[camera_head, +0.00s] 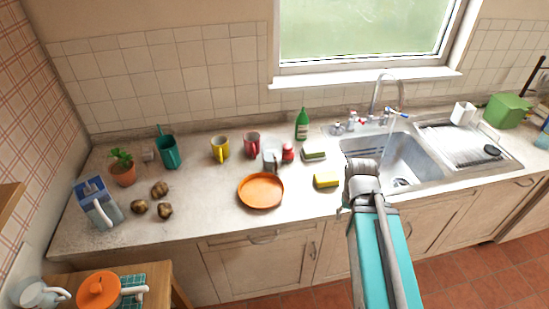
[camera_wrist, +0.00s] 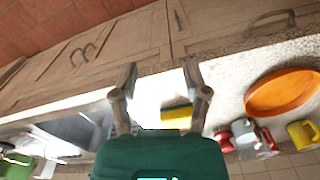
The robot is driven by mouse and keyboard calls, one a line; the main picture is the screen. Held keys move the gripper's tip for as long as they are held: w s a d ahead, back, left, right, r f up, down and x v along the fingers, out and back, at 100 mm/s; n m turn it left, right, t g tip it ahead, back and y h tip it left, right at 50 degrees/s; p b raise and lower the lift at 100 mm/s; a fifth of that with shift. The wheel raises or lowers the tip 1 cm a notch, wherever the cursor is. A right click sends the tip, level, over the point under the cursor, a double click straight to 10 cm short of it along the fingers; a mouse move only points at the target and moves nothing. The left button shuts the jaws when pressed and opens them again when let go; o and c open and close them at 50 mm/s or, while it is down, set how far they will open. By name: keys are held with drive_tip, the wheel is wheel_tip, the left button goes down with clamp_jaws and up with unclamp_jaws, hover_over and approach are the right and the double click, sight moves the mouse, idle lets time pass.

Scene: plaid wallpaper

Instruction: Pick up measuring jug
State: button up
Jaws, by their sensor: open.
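A small clear-grey jug-like vessel (camera_head: 270,153) stands on the counter between the red mug and a small red jar, behind the orange plate; it looks like the measuring jug, though its details are too small to be sure. It also shows in the wrist view (camera_wrist: 246,133) at the lower right, beside red items. My gripper (camera_wrist: 160,74) is open with nothing between its fingers. In the head view my gripper (camera_head: 361,178) is over the counter's front edge by the sink, right of the vessel and apart from it.
An orange plate (camera_head: 260,191) lies in front of the vessel. The sink (camera_head: 400,160) is at right.

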drive_tip(key=w+a+r+n+y+p, duration=0.2)
drive_tip(key=w+a+n, duration=0.7)
drive_tip(key=w, duration=0.4)
drive_tip(key=w+a+r+n+y+p, duration=0.2)
drive_tip(key=w+a+r+n, duration=0.1)
drive_tip(key=w+a+n, duration=0.6)
drive_tip(key=w+n, duration=0.1)
drive_tip(key=w, duration=0.3)
drive_tip(key=shift+r+y, duration=0.25)
drive_tip(key=shift+y, duration=0.05)
drive_tip(key=b, duration=0.7)
approach(276, 174)
drive_tip(key=w+a+f, duration=0.1)
drive_tip(key=f, duration=0.1)
drive_tip(key=shift+a+f+b, duration=0.2)
drive_tip(key=shift+a+b, duration=0.1)
drive_tip(key=shift+b, duration=0.15)
drive_tip(key=shift+f, duration=0.1)
drive_tip(key=shift+b+x, duration=2.35)
drive_tip(key=shift+x, duration=0.15)
